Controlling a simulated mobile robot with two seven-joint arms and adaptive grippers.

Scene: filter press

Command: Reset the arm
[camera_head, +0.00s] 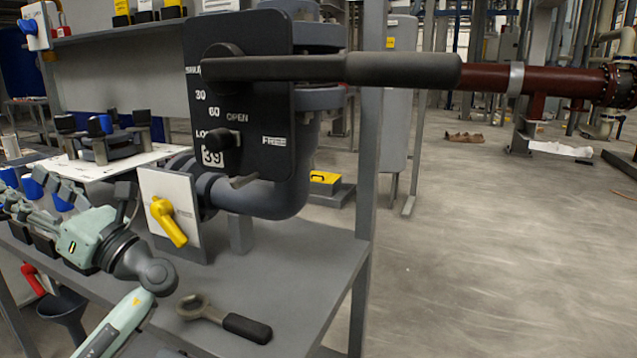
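One of my arms, pale green with dark joints (92,240), comes in at the lower left and bends over the left part of the grey bench. I take it to be my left arm. Its far end runs toward the left edge among dark blocks and blue cups. I cannot make out its fingertips or whether they hold anything. My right gripper is not in view.
A dark panel (265,110) with a long grey lever (400,69) stands close ahead. Below are a yellow-handled valve (170,222), a grey pipe (270,198) and a black-handled wrench (245,328) on the bench (300,275).

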